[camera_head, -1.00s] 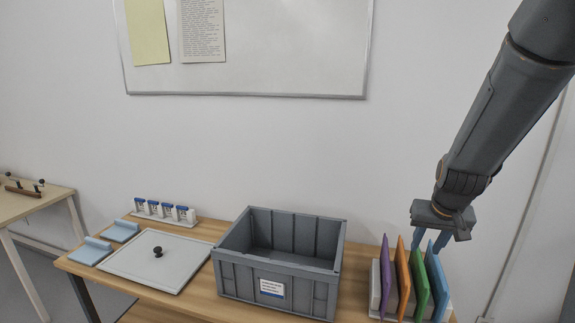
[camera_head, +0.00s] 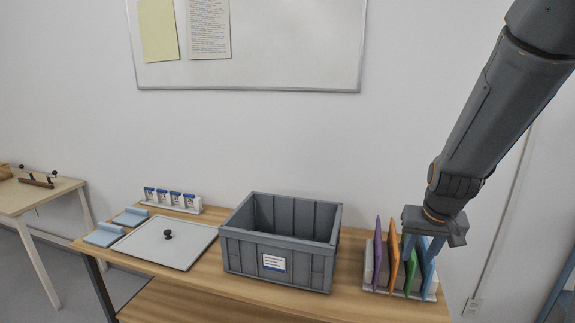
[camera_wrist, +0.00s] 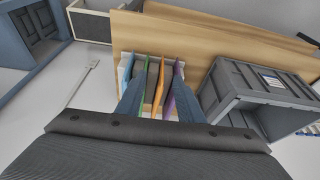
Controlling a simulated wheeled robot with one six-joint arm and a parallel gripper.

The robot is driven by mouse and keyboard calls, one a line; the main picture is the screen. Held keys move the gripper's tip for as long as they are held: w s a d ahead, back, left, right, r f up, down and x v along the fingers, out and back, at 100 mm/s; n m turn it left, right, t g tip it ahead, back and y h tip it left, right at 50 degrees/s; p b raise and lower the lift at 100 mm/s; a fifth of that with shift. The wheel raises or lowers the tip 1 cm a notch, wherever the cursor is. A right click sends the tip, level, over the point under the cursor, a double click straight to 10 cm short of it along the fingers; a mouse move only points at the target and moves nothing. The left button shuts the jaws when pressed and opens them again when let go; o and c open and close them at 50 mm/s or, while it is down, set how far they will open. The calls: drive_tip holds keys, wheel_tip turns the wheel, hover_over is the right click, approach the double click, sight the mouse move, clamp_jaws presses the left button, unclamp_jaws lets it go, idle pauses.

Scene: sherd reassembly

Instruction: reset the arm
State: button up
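My gripper (camera_head: 425,246) hangs at the right of the head view, above the rack (camera_head: 370,276) of coloured upright panels. Its two blue fingers are spread apart, and nothing is held between them. In the wrist view my gripper (camera_wrist: 158,105) shows a finger at each side, with the panels seen between and beyond them. The rack holds a purple panel (camera_head: 377,250), an orange panel (camera_head: 394,262), a green panel (camera_head: 411,275) and a blue panel (camera_head: 429,277). My fingers overlap the panels in the picture; the exact gap is unclear.
A grey open crate (camera_head: 277,274) stands mid-table, left of the rack. A whiteboard (camera_head: 290,45) hangs behind. A side table (camera_head: 40,195) stands left.

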drive_tip(key=s+a+f+n+g+b, duration=0.2)
drive_tip(key=s+a+f+b, duration=0.6)
drive_tip(key=s+a, duration=0.5)
wheel_tip(320, 180, down, 2)
drive_tip(key=shift+s+f+n+g+y, duration=0.1)
drive_tip(key=shift+s+n+g+y, duration=0.3)
drive_tip(key=shift+s+g, duration=0.4)
